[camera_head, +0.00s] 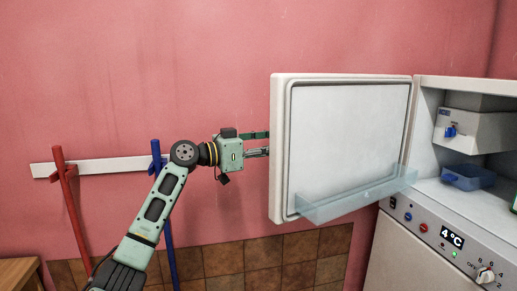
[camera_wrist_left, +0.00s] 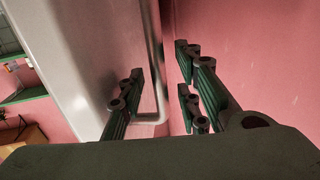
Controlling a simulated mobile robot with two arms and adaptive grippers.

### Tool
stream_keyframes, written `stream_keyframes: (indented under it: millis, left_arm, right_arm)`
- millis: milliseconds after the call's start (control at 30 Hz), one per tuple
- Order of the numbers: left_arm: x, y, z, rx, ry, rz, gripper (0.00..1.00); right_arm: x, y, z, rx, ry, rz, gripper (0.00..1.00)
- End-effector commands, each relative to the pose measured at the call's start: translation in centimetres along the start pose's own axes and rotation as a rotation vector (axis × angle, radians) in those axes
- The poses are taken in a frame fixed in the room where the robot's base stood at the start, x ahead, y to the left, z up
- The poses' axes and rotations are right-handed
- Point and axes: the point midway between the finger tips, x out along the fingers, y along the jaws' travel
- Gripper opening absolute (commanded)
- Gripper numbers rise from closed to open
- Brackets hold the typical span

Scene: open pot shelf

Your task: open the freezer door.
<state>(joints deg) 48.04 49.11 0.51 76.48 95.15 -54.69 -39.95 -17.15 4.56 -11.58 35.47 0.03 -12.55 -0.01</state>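The freezer door (camera_head: 345,130) is white and stands swung wide open to the left of the compartment, its inner face towards me. A clear shelf (camera_head: 355,200) runs along its bottom. My left gripper (camera_head: 258,143) is at the door's free left edge, its fingertips near or partly behind that edge. In the left wrist view, the two fingers of my left gripper (camera_wrist_left: 165,80) are apart, with the edge of the door (camera_wrist_left: 75,55) and pink wall showing between them. I cannot tell whether a finger touches the door. My right gripper is not in view.
The open freezer compartment holds a white box (camera_head: 475,130) and a blue tray (camera_head: 468,177). A control panel (camera_head: 440,230) sits below. A white wall rail (camera_head: 110,166), a red pole (camera_head: 68,190) and a blue pole (camera_head: 168,235) stand left of the door.

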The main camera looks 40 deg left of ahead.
Motion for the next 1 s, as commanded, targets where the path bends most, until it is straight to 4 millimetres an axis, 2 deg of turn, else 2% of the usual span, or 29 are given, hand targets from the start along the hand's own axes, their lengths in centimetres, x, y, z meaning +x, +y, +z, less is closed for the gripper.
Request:
stream_keyframes:
  millis: [500, 700, 1000]
  left_arm:
    - [-9.7, 0.0, 0.2, 0.0, -0.004, -0.001, 0.31]
    - [-11.3, 0.0, 0.1, 0.0, -0.002, 0.0, 0.31]
    - [-11.5, 0.0, 0.0, 0.001, -0.002, 0.0, 0.31]
  right_arm:
    - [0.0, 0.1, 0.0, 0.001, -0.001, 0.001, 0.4]
    - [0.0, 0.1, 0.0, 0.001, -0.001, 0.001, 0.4]
    - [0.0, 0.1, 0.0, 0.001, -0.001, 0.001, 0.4]
